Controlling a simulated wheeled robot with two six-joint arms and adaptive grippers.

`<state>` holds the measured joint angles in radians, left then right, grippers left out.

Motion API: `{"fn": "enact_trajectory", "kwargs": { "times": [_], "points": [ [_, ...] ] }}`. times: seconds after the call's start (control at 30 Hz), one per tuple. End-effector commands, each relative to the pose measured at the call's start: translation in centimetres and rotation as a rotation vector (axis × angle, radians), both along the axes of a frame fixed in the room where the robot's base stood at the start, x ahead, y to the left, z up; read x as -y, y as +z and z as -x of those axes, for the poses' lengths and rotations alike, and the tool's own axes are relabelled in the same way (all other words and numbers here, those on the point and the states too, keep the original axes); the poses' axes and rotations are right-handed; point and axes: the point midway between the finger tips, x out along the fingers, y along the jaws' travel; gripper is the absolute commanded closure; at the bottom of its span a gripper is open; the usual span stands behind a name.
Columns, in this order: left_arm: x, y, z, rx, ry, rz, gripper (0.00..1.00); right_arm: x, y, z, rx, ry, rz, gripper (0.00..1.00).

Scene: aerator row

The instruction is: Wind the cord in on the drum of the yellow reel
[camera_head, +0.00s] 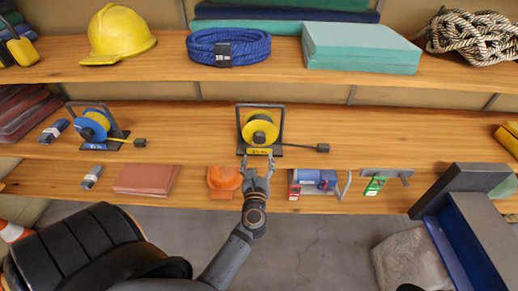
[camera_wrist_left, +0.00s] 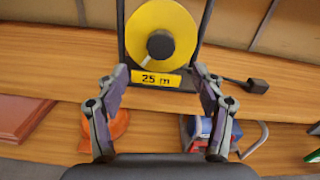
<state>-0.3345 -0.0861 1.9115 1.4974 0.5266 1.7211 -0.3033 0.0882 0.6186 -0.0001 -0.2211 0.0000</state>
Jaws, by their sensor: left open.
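The yellow reel (camera_head: 259,129) stands upright in a dark frame on the middle shelf. In the left wrist view its yellow drum face (camera_wrist_left: 150,22) has a dark central knob (camera_wrist_left: 160,44) and a yellow "25 m" label (camera_wrist_left: 161,79) below. A short dark cord with a plug (camera_head: 322,148) lies on the shelf to the right of the reel; the plug also shows in the left wrist view (camera_wrist_left: 257,86). My left gripper (camera_head: 259,160) is open and empty, just in front of the reel's base, with its fingers (camera_wrist_left: 160,78) apart. My right gripper is not in view.
A blue reel (camera_head: 92,125) with a yellow cord stands at the left of the same shelf. On the lower ledge are an orange item (camera_head: 224,179), a blue tool (camera_head: 316,180) and a brick-red block (camera_head: 146,179). A yellow helmet (camera_head: 117,35) and blue rope (camera_head: 229,46) lie above.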

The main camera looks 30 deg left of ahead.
Motion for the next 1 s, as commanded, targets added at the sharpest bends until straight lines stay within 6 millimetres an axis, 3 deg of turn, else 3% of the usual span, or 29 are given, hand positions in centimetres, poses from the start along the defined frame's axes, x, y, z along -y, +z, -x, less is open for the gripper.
{"fn": "enact_trajectory", "kwargs": {
  "times": [0.17, 0.4, 0.6, 0.97, 1.0],
  "points": [
    [-0.8, 0.3, -1.6, -0.002, -0.005, -0.008, 0.31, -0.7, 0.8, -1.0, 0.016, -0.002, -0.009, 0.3],
    [-3.6, 0.3, -6.0, -0.004, -0.004, -0.011, 0.31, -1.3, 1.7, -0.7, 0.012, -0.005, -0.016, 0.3],
    [-5.1, 0.1, -8.4, -0.004, -0.004, -0.009, 0.31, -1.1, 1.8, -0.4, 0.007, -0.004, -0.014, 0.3],
    [-5.4, 0.0, -9.0, -0.006, -0.003, -0.008, 0.31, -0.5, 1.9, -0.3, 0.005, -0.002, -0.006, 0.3],
    [-5.4, 0.0, -9.0, -0.006, -0.003, -0.008, 0.37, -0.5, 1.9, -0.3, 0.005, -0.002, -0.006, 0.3]
  ]
}}
